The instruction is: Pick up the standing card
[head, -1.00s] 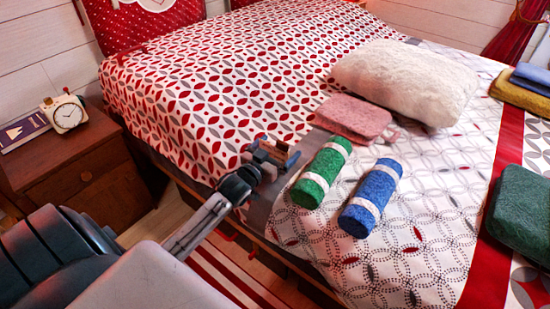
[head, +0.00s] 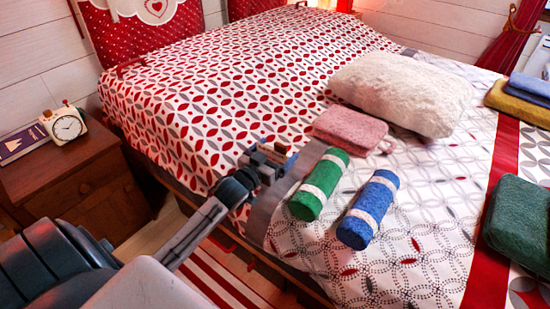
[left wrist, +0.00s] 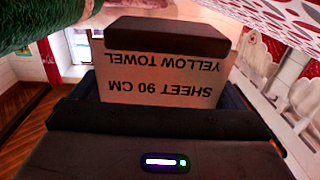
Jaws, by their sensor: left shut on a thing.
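The card (left wrist: 160,78) shows upside down in the left wrist view. It is pale tan with black print reading "SHEET 90 CM" and "YELLOW TOWEL". A dark brown block (left wrist: 167,36) lies along its edge at the top of that picture and looks like its foot. My left gripper (head: 268,163) is shut on the card, at the bed's near edge left of the green rolled towel (head: 320,185). In the head view the card is small and mostly hidden by the gripper. I cannot tell whether its foot touches the bed. My right gripper is not in view.
A blue rolled towel (head: 369,210) lies beside the green one. A folded pink towel (head: 350,128) and a white pillow (head: 402,92) lie behind. A nightstand (head: 75,185) with a clock (head: 67,125) stands left. The bed's patterned far left part is clear.

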